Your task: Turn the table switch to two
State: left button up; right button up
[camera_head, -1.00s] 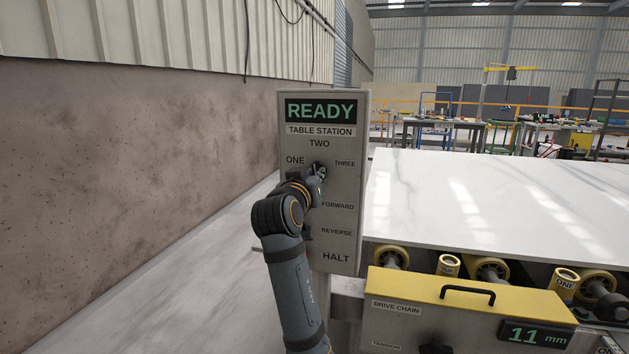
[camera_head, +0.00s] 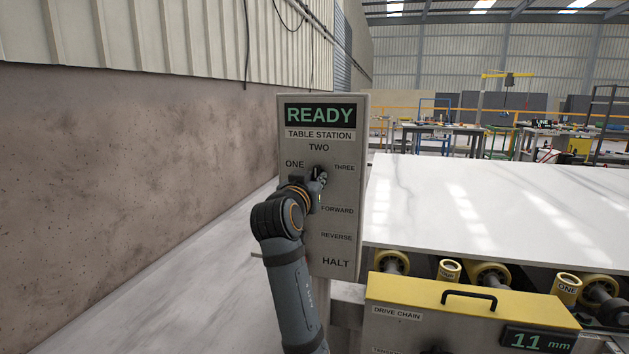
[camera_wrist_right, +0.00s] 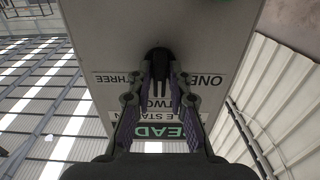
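The table switch is a small dark knob (camera_wrist_right: 158,60) on the grey TABLE STATION panel (camera_head: 345,235). The labels ONE, TWO and THREE surround it at left, top and right in the head view. My right gripper (camera_head: 319,174) is at the knob and hides most of it there. In the right wrist view the fingers of my right gripper (camera_wrist_right: 160,82) stand close on either side of the knob. I cannot tell whether they press on it, or which label it points to. The panel screen (camera_head: 320,115) reads READY. My left gripper is not in view.
FORWARD, REVERSE and HALT labels lie lower on the panel. A white stone slab (camera_head: 480,212) on yellow rollers (camera_head: 489,275) is to the right, behind a yellow-topped drive chain box (camera_head: 470,300). A wall (camera_head: 120,190) stands to the left, with open floor beside it.

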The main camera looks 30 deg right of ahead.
jog(key=shift+o, duration=1.2)
jog(key=shift+r, duration=0.2)
notch_tip(320, 180, up, 10)
jog(key=shift+f, duration=0.2)
